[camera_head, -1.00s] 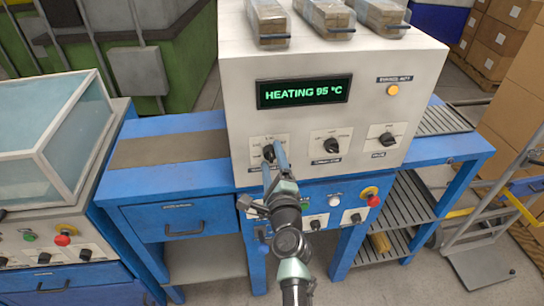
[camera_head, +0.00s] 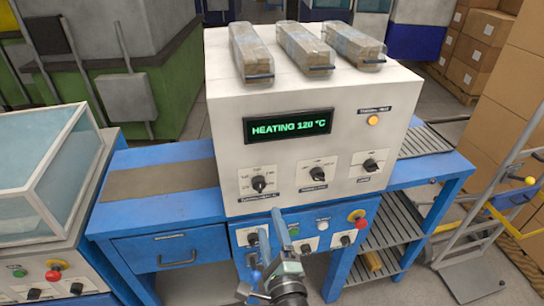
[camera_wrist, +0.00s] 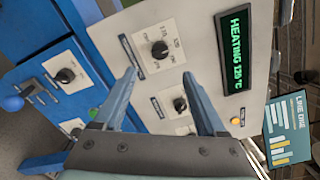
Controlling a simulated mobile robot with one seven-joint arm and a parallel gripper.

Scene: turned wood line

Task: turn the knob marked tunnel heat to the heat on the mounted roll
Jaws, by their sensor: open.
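A white cabinet (camera_head: 225,150) carries a lit green display (camera_head: 290,127) reading HEATING 120 °C. Below it are black knobs: a left knob (camera_head: 259,183) with printed numbers around it, a middle knob (camera_head: 317,173) and a right knob (camera_head: 370,165). Their labels are too small to read for sure. In the wrist view the numbered knob (camera_wrist: 160,50) stands uncovered beyond my fingers. My gripper (camera_head: 281,222) is open and empty, drawn back below and in front of the left knob; its parted fingers show in the wrist view (camera_wrist: 160,74). I cannot make out a mounted roll or its heat marking.
Wrapped packs (camera_head: 305,48) lie on the cabinet top. A lower blue panel has more knobs, buttons and a red stop button (camera_head: 356,216). A glass-covered machine (camera_head: 45,160) stands left, a hand truck (camera_head: 480,235) right.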

